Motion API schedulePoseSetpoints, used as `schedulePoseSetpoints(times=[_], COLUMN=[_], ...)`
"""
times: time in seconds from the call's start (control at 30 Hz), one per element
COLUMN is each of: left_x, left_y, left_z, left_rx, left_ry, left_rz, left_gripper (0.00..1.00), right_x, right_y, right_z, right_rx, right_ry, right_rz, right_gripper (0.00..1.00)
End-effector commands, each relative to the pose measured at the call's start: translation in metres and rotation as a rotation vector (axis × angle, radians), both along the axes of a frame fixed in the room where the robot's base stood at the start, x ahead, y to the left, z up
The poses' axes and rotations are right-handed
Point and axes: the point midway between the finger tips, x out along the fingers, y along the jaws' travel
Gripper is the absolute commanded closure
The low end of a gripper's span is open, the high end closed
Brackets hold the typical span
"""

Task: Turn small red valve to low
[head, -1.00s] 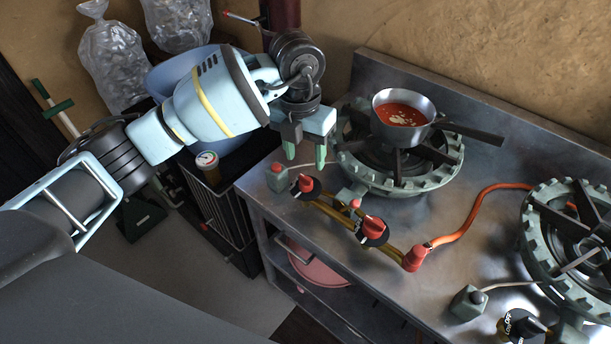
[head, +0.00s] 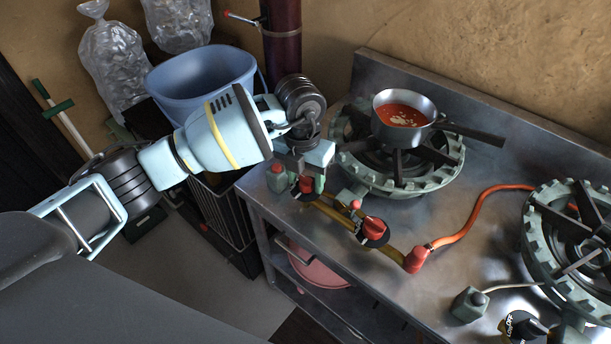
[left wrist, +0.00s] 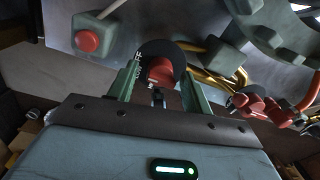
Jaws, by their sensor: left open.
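The small red valve (head: 306,187) is a red knob on a black dial at the left end of the stove's brass pipe. It shows in the left wrist view (left wrist: 160,70), with white lettering on the dial's left side, only partly readable. My left gripper (head: 306,182) points down at this valve. Its green fingers stand open on either side of the red knob in the left wrist view (left wrist: 160,76); I cannot tell whether they touch it. The fingers partly hide the knob in the head view. My right gripper is not in view.
A larger red knob (head: 374,229) sits farther right on the pipe (head: 336,213). A pan (head: 404,119) of red sauce stands on the left burner (head: 428,178). An orange hose (head: 468,222) crosses the counter. A blue tub (head: 200,82) stands behind my arm.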

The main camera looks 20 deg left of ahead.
Motion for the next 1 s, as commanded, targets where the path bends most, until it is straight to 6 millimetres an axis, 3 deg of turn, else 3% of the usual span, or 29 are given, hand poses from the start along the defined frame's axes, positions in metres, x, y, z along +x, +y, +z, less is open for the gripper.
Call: schedulePoseSetpoints(times=[0.2,0.5,0.77,1.0], left_x=[0.000,0.000,0.000,0.001], left_y=[0.000,0.000,0.001,0.001], left_z=[0.000,0.000,0.002,0.005], left_rx=[0.000,0.000,0.001,0.002], left_ry=[0.000,0.000,-0.002,-0.004], left_rz=[0.000,0.001,0.031,0.157], left_gripper=[0.50,0.89,0.91,0.91], right_x=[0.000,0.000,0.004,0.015], right_y=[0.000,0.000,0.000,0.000], right_z=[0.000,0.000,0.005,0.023], right_rx=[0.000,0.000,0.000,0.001], right_ry=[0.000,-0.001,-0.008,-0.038], right_rz=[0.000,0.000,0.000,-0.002], right_gripper=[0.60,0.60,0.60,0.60])
